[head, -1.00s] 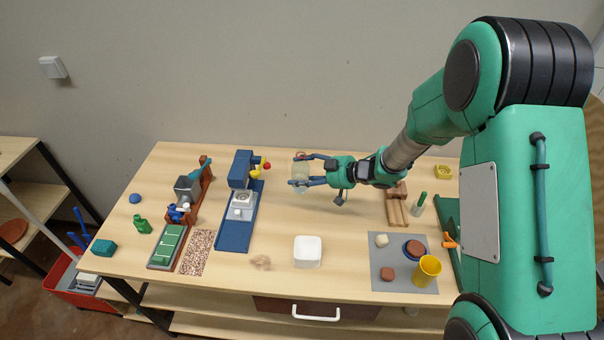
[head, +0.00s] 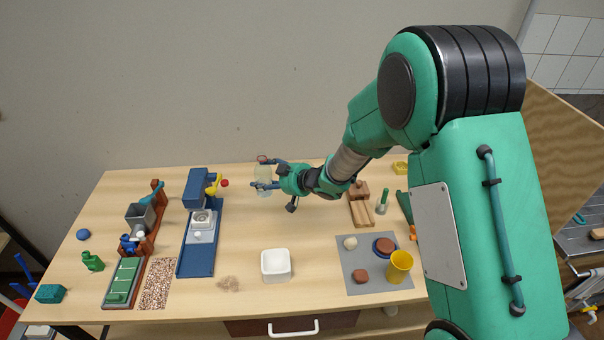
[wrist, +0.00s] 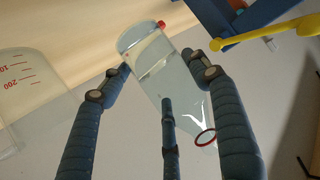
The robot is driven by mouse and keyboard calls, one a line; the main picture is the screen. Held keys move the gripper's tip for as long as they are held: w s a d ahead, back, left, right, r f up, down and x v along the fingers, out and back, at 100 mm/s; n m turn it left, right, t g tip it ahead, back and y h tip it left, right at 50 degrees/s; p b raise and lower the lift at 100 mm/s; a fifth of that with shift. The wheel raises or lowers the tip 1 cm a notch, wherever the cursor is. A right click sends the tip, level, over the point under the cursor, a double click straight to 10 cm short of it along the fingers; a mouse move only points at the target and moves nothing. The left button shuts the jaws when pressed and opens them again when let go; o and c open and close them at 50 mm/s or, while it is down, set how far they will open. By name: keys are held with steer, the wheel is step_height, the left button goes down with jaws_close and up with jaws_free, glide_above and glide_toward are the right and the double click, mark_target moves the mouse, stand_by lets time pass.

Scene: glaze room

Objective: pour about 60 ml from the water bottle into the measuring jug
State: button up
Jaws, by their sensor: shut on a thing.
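The clear water bottle (wrist: 152,55) is between the fingers of my gripper (wrist: 163,80) in the wrist view, with its red-ringed mouth at lower right. In the head view the pale bottle (head: 264,178) is at the gripper's (head: 266,172) fingertips near the back of the table, and looks about upright, mouth up. The gripper is shut on it. The clear measuring jug (wrist: 28,95), with red scale marks, stands at the left edge of the wrist view, beside the bottle and apart from it. I cannot pick the jug out in the head view. No stream of water shows.
A blue machine (head: 199,240) with a yellow lever (head: 213,188) stands left of the gripper. A white square bowl (head: 276,265) is in front. A grey mat (head: 350,254) with a yellow cup (head: 399,266) lies at front right. Wooden blocks (head: 361,210) are under my arm.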

steer(key=d+f+m+t+h+b, duration=0.1)
steer(key=w+d+f+m+h+b, duration=0.1)
steer(key=f+b, duration=0.1)
steer(key=d+f+m+t+h+b, duration=0.1)
steer(key=d, duration=0.1)
steer(key=shift+w+f+m+t+h, duration=0.3)
steer(key=shift+w+f+m, duration=0.05)
steer(key=shift+f+m, duration=0.05)
steer(key=shift+s+d+f+m+t+h+b, duration=0.15)
steer(key=shift+d+f+m+t+h+b, duration=0.15)
steer(key=shift+d+f+m+h+b, duration=0.45)
steer(key=shift+f+n, duration=0.15)
steer(key=shift+n, duration=0.1)
